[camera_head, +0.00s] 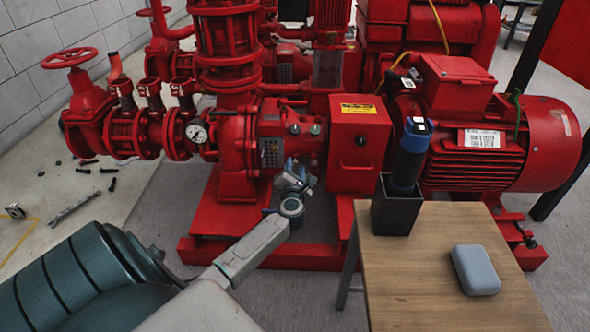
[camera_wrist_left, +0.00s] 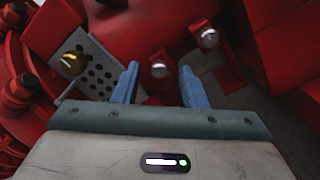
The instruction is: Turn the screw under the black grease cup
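My left gripper (camera_head: 293,178) is in front of the red pump's bearing housing (camera_head: 284,143), low on its front side. In the left wrist view the blue fingers of the gripper (camera_wrist_left: 158,84) are spread apart. A round silver screw head (camera_wrist_left: 159,70) shows between them, with space on both sides. Another silver head (camera_wrist_left: 209,37) is to its upper right, and a brass one (camera_wrist_left: 74,62) is to its left. Small dark cups (camera_head: 295,129) sit on the housing above the gripper; I cannot tell which is the black grease cup. My right gripper is out of view.
A perforated grey plate (camera_wrist_left: 98,72) is left of the fingers. A red box (camera_head: 359,143) with a yellow label stands right of the gripper.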

